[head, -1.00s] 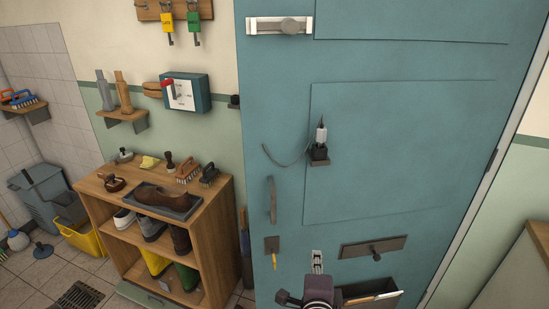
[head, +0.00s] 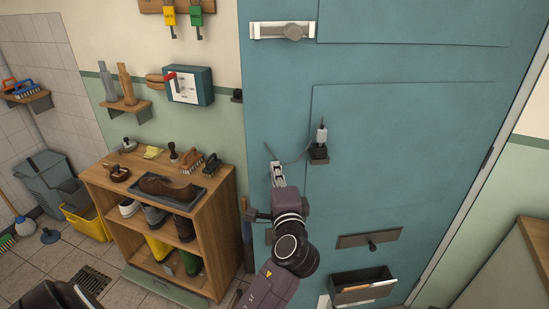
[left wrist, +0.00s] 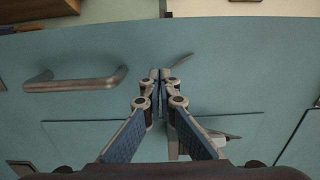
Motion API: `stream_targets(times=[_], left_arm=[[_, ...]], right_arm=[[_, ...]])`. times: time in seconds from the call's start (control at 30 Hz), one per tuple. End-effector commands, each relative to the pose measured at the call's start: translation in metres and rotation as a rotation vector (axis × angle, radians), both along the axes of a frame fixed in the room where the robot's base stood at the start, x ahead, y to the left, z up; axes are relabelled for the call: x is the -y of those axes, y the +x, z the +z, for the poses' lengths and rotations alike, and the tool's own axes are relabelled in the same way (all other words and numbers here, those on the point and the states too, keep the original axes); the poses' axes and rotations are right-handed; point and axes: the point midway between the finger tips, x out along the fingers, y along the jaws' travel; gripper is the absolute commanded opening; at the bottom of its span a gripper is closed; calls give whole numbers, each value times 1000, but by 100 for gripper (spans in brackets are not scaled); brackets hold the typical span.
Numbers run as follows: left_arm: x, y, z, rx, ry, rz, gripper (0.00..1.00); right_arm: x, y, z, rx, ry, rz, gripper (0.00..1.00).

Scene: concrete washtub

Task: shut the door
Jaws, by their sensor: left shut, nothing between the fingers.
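The teal door (head: 400,130) fills the middle and right of the head view, with a slide latch (head: 283,30) near its top left. I cannot tell surely whether it stands slightly ajar. My left gripper (head: 276,166) is shut and empty, in front of the door's left part, and hides the bar handle in the head view. In the left wrist view the door (left wrist: 225,55) spreads behind my left gripper (left wrist: 161,75); the bar handle (left wrist: 75,82) is to the left of the fingertips. Whether the fingertips touch the door is unclear. My right gripper is out of view.
A wooden shoe rack (head: 215,235) with shoes and brushes stands left of the door. A small holder (head: 319,152), a dark plate with a knob (head: 370,239) and an open bin (head: 362,286) are on the door. A wooden-topped surface (head: 510,270) is at the lower right.

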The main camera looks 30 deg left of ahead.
Motion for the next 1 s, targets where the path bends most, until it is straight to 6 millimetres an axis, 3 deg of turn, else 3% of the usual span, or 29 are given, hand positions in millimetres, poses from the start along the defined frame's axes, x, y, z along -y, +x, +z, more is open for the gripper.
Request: stream_targets(times=[0.23, 0.77, 1.0], left_arm=[[-18, 21, 1, -2, 1, 0, 0], [-23, 25, -1, -1, -1, -4, 0], [-45, 46, 1, 0, 5, -40, 0]], right_arm=[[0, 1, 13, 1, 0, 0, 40], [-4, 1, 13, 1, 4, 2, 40], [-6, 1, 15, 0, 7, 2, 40]])
